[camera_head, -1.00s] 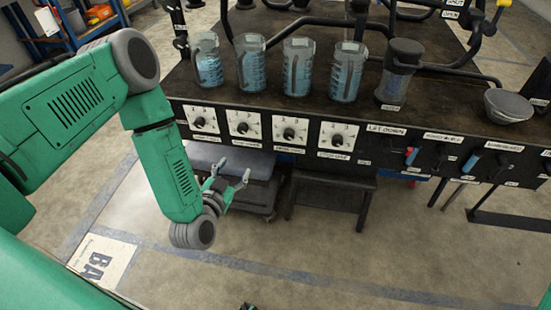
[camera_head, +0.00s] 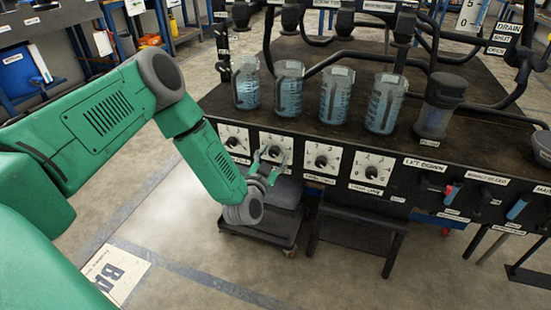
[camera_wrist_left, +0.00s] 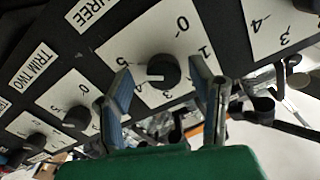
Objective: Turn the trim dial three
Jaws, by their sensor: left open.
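A row of black trim dials on white square plates runs along the front of the black bench. The third dial from the left (camera_head: 321,161) is uncovered in the head view. My left gripper (camera_head: 268,163) is open in front of the bench and overlaps the lower part of the second plate. In the left wrist view, its two fingers (camera_wrist_left: 165,98) stand apart, with a dial (camera_wrist_left: 163,72) lined up between them. A partly cut-off label (camera_wrist_left: 92,14) ending in "REE" lies near that dial. I cannot tell whether the fingers touch it. My right gripper is not visible.
Several clear measuring cups with blue contents (camera_head: 334,95) stand on the bench above the dials. A low dark stool (camera_head: 352,225) and a wheeled cart (camera_head: 262,225) are below the panel. Lever switches (camera_head: 450,194) are to the right.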

